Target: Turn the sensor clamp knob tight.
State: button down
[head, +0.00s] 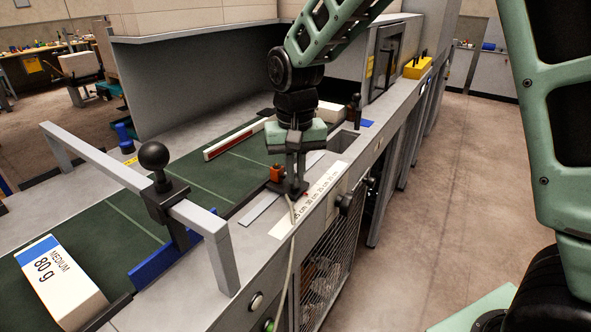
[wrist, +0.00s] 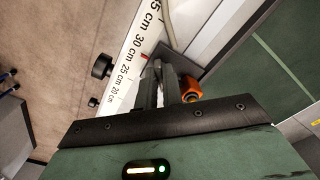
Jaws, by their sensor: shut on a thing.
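My gripper (head: 296,172) points down over the small black sensor carriage (head: 289,188) beside the printed centimetre scale (head: 318,198). Its fingers are shut on the sensor clamp knob, which they almost wholly hide. The fingers also show in the wrist view (wrist: 163,72). The orange sensor (head: 276,173) sits just left of the fingers in the head view and right of them in the wrist view (wrist: 190,88). A red mark (wrist: 144,57) on the scale shows near the fingertips, close to 30 cm. How tight the knob is cannot be seen.
A grey gantry with a black ball-topped handle (head: 153,156) spans the green belt (head: 125,222). A white ream marked MEDIUM 80 g (head: 62,280) lies on the belt. Another black knob (head: 344,203) projects from the bench front. A pale cable (head: 289,255) hangs down the front. The right-hand floor is clear.

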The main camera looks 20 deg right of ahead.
jog(key=c, duration=1.5)
grip_release()
jog(key=shift+c, duration=0.2)
notch_tip(320, 180, up, 17)
jog(key=b, duration=0.2)
jog(key=shift+r, duration=0.2)
jog(key=s+a+f+n, duration=0.5)
jog(key=s+a+f, duration=0.2)
jog(key=s+f, duration=0.45)
jog(key=s+f+n, duration=0.2)
jog(key=s+f, duration=0.2)
jog(key=s, duration=0.3)
jog(key=s+f+n, duration=0.2)
jog(key=s+f, duration=0.1)
jog(key=s, duration=0.5)
jog(key=shift+d+f+n+y, duration=0.3)
jog(key=shift+d+f+n, duration=0.1)
jog(key=shift+d, duration=0.05)
